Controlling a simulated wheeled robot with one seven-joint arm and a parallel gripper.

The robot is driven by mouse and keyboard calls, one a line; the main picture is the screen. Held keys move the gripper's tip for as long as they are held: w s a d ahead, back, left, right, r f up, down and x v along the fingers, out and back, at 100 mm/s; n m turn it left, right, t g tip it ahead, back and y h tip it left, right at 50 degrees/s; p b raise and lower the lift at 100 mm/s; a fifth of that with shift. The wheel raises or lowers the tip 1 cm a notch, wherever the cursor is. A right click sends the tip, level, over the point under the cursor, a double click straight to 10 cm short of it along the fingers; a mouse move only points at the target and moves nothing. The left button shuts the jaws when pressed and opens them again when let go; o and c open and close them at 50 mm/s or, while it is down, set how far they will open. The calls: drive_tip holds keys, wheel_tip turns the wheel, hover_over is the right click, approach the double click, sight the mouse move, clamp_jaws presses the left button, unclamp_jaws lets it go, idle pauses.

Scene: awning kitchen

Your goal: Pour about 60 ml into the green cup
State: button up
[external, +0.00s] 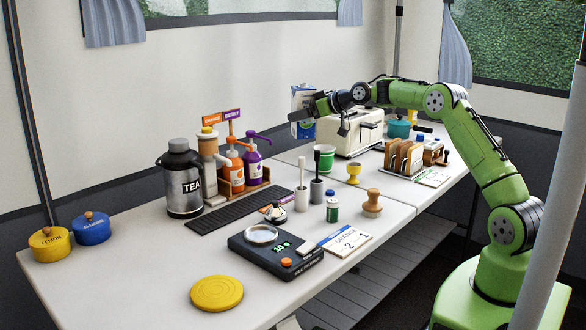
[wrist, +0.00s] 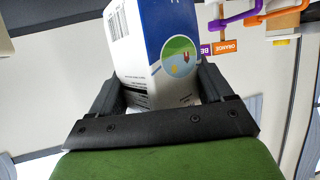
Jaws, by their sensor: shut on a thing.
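My gripper (external: 316,107) is shut on a blue and white carton (external: 301,98), held roughly upright above the far part of the table, left of the toaster. In the wrist view the carton (wrist: 150,50) sits between the two dark fingers of my gripper (wrist: 158,88). The carton's spout cannot be made out. The green cup (external: 324,160) stands upright on the table below and in front of the gripper, apart from the carton. Its contents cannot be made out.
A white toaster (external: 346,135) stands right of the green cup, and a yellow egg cup (external: 354,170) is in front. Orange and purple pump bottles (external: 252,165) and a black TEA flask (external: 184,185) stand left. A dark scale (external: 290,262) holds a shallow dish.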

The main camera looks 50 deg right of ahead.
wheel_tip(320, 180, down, 11)
drive_tip(key=shift+r, duration=0.2)
drive_tip(key=shift+d+y, duration=0.1)
drive_tip(key=shift+y, duration=0.2)
